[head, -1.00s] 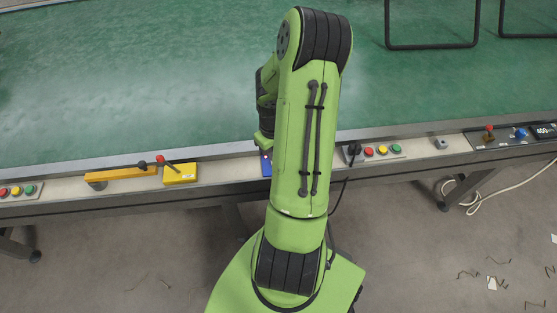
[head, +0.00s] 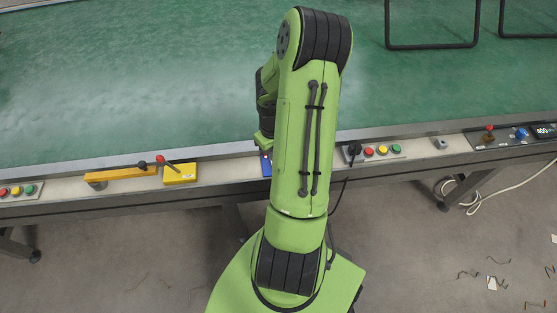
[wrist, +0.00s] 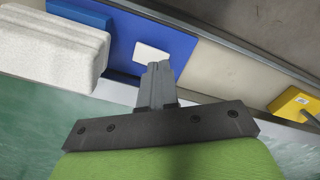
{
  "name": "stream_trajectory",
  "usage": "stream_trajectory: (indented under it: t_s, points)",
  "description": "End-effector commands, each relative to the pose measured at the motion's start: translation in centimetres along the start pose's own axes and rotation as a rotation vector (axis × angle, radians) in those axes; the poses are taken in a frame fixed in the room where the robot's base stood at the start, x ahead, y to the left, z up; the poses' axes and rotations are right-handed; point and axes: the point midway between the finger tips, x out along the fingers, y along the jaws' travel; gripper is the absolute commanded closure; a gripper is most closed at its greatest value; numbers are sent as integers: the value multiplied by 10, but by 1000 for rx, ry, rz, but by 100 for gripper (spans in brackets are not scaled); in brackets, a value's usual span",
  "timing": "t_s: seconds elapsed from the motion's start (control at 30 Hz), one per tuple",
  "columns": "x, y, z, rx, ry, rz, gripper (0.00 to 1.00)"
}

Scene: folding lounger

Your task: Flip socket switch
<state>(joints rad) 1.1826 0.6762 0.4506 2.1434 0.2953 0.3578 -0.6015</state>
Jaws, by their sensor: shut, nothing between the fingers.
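A blue panel (wrist: 130,38) sits on the pale strip along the frame, seen in the wrist view. A small white rectangle (wrist: 152,53) on it looks like the switch. A white rough-surfaced block (wrist: 50,45) stands on the panel's left part. My gripper (wrist: 158,68) is shut and empty, its fingertips at the lower edge of the white rectangle in the picture; I cannot tell whether they touch it. In the head view a sliver of the blue panel (head: 266,167) shows beside my arm, which hides the rest and the fingertips.
A yellow box with a red-knobbed lever (head: 180,173) and a yellow bar (head: 122,174) are left of the panel. A button box (head: 376,151) and a joystick panel (head: 505,134) are to the right. The green surface (head: 150,90) behind is largely clear.

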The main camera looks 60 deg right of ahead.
Motion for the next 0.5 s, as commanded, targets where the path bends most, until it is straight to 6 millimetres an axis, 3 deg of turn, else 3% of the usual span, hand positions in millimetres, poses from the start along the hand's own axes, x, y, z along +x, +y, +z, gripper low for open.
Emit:
stream_trajectory:
  t_s: [0.5]
  points:
    - [6,0,0,0,0,0,100]
